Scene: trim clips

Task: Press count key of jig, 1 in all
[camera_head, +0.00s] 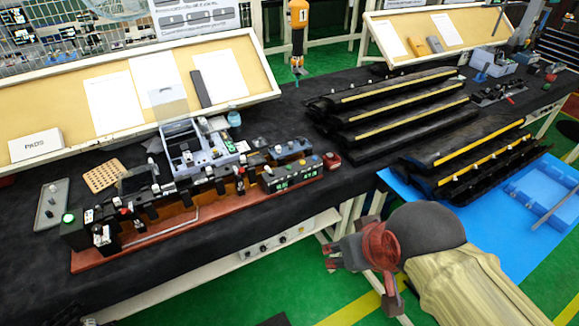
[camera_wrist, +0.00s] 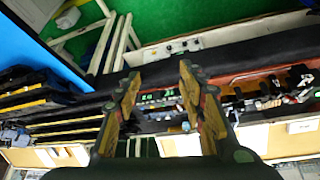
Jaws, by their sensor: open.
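The jig (camera_head: 150,235) is a long reddish-brown base with black clamps, on the near edge of the black bench. A grey-green counter box (camera_head: 290,176) with a lit green display and small coloured buttons on top sits at its right end. I cannot tell which button is the count key. My gripper (camera_head: 352,268) is open and empty, in front of the bench edge, right of and nearer than the counter box. In the wrist view, my gripper's fingers (camera_wrist: 158,78) stand apart, with the display (camera_wrist: 160,97) showing between them and the jig (camera_wrist: 262,82) to the right, upside down.
A red button box (camera_head: 331,160) stands just right of the counter box. Behind the jig are a grey-blue bin (camera_head: 190,150) and a tilted board (camera_head: 250,75). Black trim strips (camera_head: 385,115) lie to the right on the bench. The green floor (camera_head: 300,300) before the bench is open.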

